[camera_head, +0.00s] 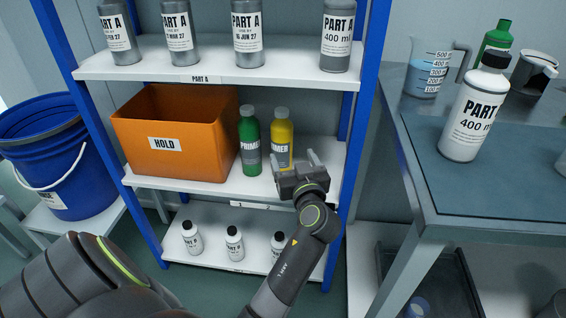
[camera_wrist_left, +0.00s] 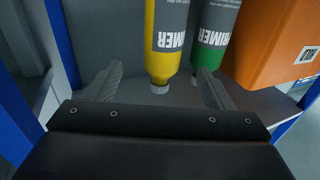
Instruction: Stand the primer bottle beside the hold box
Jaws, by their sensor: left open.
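The orange hold box (camera_head: 190,115) sits on the middle shelf, its HOLD label facing out; part of it shows in the left wrist view (camera_wrist_left: 268,45). A green bottle (camera_head: 250,140) labelled PRIMER stands upright close to the box's right side. A yellow bottle (camera_head: 281,135) with the same kind of label stands upright just right of the green one. The left wrist view is inverted and shows the yellow bottle (camera_wrist_left: 162,60) and green bottle (camera_wrist_left: 208,55) caps down. My left gripper (camera_head: 296,160) is open and empty in front of the yellow bottle. My right gripper is out of view.
Grey PART A bottles (camera_head: 248,30) stand on the upper shelf, and small white bottles (camera_head: 234,240) on the lower one. A blue upright (camera_head: 355,110) bounds the shelf on the right. A blue bucket (camera_head: 50,150) stands left. A bench (camera_head: 490,180) with bottles is right.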

